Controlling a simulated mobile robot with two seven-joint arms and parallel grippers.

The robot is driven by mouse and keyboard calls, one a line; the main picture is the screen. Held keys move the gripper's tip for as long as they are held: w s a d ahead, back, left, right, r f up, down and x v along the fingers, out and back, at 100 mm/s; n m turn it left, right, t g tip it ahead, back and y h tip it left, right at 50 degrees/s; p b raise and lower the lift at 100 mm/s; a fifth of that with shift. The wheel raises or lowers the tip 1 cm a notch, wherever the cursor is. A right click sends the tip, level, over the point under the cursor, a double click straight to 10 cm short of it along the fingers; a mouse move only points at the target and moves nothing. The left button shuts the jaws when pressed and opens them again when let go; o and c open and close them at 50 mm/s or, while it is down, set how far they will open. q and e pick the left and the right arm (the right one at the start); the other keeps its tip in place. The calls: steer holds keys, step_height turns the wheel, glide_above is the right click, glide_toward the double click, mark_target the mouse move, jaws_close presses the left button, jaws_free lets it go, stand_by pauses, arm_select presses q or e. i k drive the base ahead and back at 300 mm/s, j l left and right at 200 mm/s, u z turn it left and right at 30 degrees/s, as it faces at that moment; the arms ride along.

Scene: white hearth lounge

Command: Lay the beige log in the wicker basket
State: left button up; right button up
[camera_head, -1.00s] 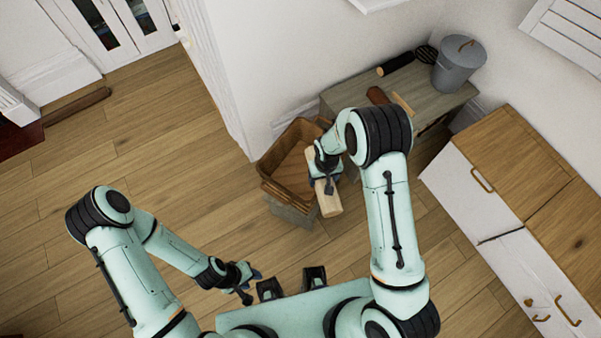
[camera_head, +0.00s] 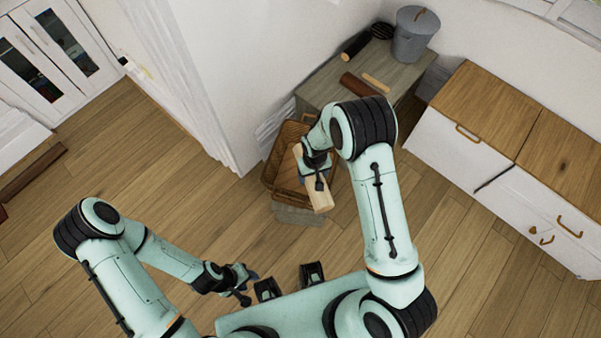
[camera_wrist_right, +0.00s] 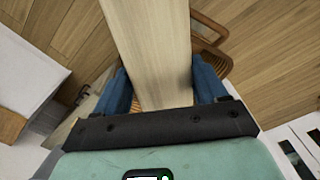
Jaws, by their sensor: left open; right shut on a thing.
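The beige log (camera_head: 319,194) is a pale squared piece of wood held by my right gripper (camera_head: 318,170). In the right wrist view the log (camera_wrist_right: 152,50) runs between the two blue fingers of the gripper (camera_wrist_right: 160,92), which is shut on it. The brown wicker basket (camera_head: 272,172) is below and behind the log in the head view, partly hidden by my arm. Its rim also shows behind the log in the right wrist view (camera_wrist_right: 212,42). I cannot tell how high the log is above the basket. My left gripper (camera_head: 243,284) is open and empty, low and well left of the basket.
The basket stands on a grey block (camera_head: 298,215). A grey bench (camera_head: 325,85) behind it holds a lidded grey bucket (camera_head: 413,35), a dark brown log (camera_head: 358,86) and a thin light stick (camera_head: 377,83). White cabinets (camera_head: 470,165) stand at right. Floor at left is clear.

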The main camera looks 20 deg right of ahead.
mark_target(291, 170)
steer(key=i+j+z, duration=0.2)
steer(key=j, duration=0.2)
steer(key=i+j+z, duration=0.1)
steer(key=j+z, duration=0.15)
steer(key=j, duration=0.15)
steer(key=i+j+z, duration=0.1)
steer(key=i+j, duration=0.15)
steer(key=j, duration=0.15)
steer(key=i+j+z, duration=0.1)
steer(key=i+j, duration=0.15)
steer(key=j, duration=0.15)
